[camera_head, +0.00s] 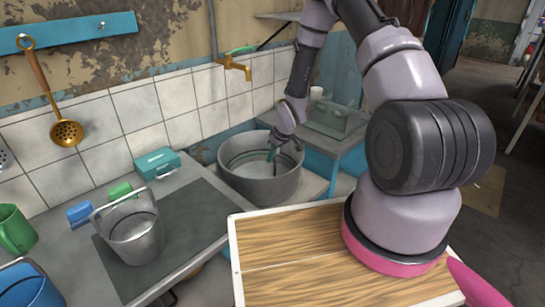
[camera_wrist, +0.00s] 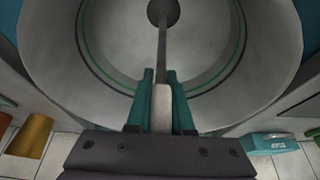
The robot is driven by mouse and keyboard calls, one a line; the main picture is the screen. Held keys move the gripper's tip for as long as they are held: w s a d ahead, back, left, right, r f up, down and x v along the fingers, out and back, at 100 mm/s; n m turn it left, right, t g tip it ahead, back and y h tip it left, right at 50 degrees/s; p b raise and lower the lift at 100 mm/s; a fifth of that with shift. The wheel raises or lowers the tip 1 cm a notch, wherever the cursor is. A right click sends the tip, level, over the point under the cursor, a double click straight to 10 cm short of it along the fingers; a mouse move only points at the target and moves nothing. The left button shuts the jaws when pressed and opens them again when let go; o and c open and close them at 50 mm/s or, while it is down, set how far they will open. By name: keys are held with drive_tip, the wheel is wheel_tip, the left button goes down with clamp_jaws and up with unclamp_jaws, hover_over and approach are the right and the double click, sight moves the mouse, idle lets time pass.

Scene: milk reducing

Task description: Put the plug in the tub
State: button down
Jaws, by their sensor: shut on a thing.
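The tub (camera_head: 262,184) is a large round grey metal vessel beyond the counter, below the tap; its inside wall with a green ring fills the wrist view (camera_wrist: 105,50). My gripper (camera_head: 271,154) points down into its mouth. In the wrist view, its teal fingers (camera_wrist: 162,76) are shut on the pale upper end of the plug (camera_wrist: 162,108). I cannot tell whether that end touches the floor. The head view does not show the plug clearly.
A brass tap (camera_head: 234,66) sticks out of the tiled wall above the tub. A teal box (camera_head: 157,163) and a metal bucket (camera_head: 136,236) stand on the counter to the left. A wooden-topped surface (camera_head: 290,250) lies in front, below my arm.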

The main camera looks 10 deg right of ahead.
drive_tip(key=shift+f, duration=0.15)
drive_tip(key=shift+c, duration=0.4)
unclamp_jaws()
drive_tip(key=shift+r, duration=3.8)
